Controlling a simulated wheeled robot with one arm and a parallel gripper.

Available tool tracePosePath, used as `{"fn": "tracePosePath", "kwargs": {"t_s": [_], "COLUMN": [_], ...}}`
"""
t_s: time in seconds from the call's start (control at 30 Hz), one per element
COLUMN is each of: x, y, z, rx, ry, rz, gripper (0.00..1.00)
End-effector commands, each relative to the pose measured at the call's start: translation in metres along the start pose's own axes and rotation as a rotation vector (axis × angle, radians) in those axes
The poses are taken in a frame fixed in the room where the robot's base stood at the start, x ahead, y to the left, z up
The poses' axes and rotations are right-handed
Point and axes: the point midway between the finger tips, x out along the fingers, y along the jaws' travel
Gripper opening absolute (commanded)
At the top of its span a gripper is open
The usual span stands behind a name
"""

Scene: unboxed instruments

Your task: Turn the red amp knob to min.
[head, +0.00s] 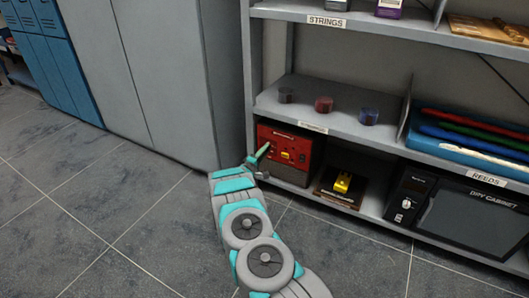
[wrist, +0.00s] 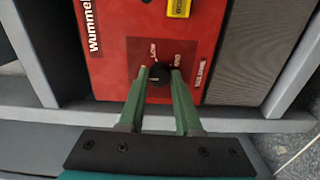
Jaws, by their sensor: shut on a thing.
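The red amp (head: 285,150) stands on the lowest shelf at the left end. In the wrist view its red front panel (wrist: 110,72) fills the middle, with white lettering on the left. The dark round amp knob (wrist: 159,79) sits on a darker patch of the panel, with small white labels around it, one reading LOW. A small pale mark shows on the knob, but its exact heading is hard to tell. My gripper (wrist: 159,70) has its green fingers shut on the knob's two sides. In the head view my gripper (head: 260,155) is at the amp's front, hiding the knob.
A yellow block (wrist: 179,8) sits on the amp above the knob. A shelf board with three knob-like pucks (head: 324,104) is overhead. A grey cabinet (head: 165,70) stands left.

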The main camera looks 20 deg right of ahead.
Motion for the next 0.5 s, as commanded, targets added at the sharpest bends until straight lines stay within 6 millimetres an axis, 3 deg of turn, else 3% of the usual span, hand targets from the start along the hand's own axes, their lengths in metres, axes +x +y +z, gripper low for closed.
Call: {"fn": "tracePosePath", "kwargs": {"t_s": [0.5], "x": [-0.0001], "y": [0.0000], "z": [-0.0008], "rx": [-0.043], "ry": [0.002], "rz": [0.000], "gripper": [0.00]}}
